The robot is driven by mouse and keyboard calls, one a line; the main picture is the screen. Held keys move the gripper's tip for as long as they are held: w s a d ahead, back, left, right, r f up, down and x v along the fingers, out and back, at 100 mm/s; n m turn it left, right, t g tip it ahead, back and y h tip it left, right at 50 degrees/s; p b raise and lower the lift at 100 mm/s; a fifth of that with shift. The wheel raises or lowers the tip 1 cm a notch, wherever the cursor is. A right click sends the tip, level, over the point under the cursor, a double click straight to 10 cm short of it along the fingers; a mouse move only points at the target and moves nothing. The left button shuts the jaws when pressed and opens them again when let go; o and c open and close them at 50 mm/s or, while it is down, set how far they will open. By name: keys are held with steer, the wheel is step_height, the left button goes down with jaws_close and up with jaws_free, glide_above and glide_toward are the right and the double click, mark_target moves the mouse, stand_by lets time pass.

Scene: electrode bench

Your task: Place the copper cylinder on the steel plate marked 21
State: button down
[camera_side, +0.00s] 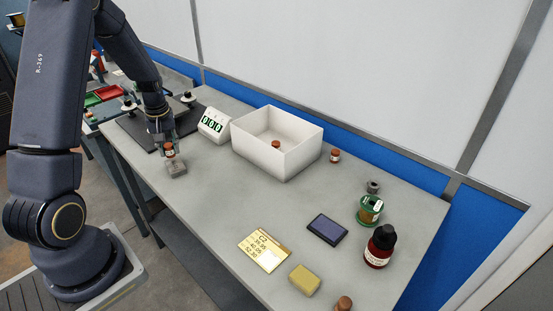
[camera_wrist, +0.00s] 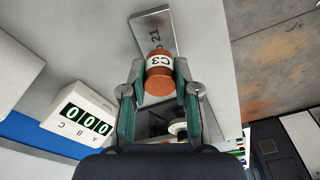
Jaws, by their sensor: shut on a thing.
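My gripper (camera_side: 169,150) is shut on a copper cylinder (camera_wrist: 158,80) with a white band marked C3. In the wrist view, one finger of the gripper (camera_wrist: 157,88) is on each side of the cylinder. The steel plate marked 21 (camera_wrist: 152,24) lies just beyond the cylinder's far end in that view. In the side view, the steel plate (camera_side: 177,171) is a small grey block near the bench's left edge, directly below the gripper. The cylinder looks at or just above the plate; I cannot tell whether they touch.
A display reading 000 (camera_side: 213,125) and a white open bin (camera_side: 290,162) stand to the right. A gold card (camera_side: 264,251), sponge (camera_side: 304,280) and dark bottle (camera_side: 379,246) are farther right.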

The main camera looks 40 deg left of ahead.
mark_target(172, 155)
steer(key=shift+w+a+f, duration=0.15)
steer(key=shift+w+f, duration=0.05)
steer(key=shift+f, duration=0.1)
steer(key=shift+w+f, duration=0.1)
steer(key=shift+f, duration=1.45)
steer(key=shift+f, duration=0.15)
steer(key=c, duration=0.9)
jaws_free()
steer(key=shift+o, duration=0.2)
